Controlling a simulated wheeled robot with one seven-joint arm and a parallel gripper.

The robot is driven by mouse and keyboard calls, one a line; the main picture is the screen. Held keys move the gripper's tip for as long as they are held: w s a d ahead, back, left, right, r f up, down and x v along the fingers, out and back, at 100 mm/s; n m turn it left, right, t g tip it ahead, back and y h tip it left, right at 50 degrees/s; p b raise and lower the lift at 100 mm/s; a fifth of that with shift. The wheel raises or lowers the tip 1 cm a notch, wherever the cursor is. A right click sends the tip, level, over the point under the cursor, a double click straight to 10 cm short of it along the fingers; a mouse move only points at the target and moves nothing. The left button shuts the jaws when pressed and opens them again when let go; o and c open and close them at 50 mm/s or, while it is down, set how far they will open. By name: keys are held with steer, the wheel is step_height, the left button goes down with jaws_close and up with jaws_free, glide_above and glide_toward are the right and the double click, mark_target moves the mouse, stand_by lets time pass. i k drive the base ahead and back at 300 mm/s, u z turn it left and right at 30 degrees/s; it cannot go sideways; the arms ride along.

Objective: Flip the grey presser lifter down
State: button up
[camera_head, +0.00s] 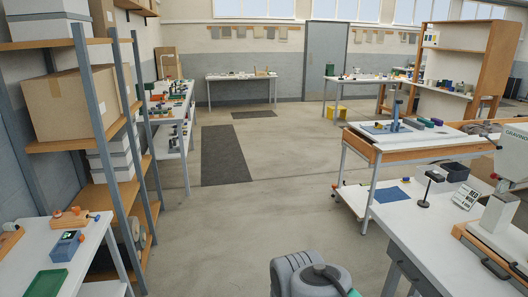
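I cannot make out the grey presser lifter in the head view; no small grey lever is clear enough to name. A light grey machine (512,158) with partly cut-off lettering stands at the right edge, and the frame cuts it off. A blue-grey upright device (396,108) stands on a bench further back, too small to tell its parts. A rounded grey part of my own arm shows at the bottom centre. My gripper's fingers are not visible.
A white table (425,228) fills the right foreground. A shelf rack with cardboard boxes (70,103) stands at left, beside a low table with a green tray (46,283). The concrete floor (270,190) between is clear, with a dark mat (224,155) further back.

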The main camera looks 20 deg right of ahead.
mark_target(485, 134)
steer(key=z, duration=1.15)
steer(key=i, duration=1.15)
steer(key=z, duration=1)
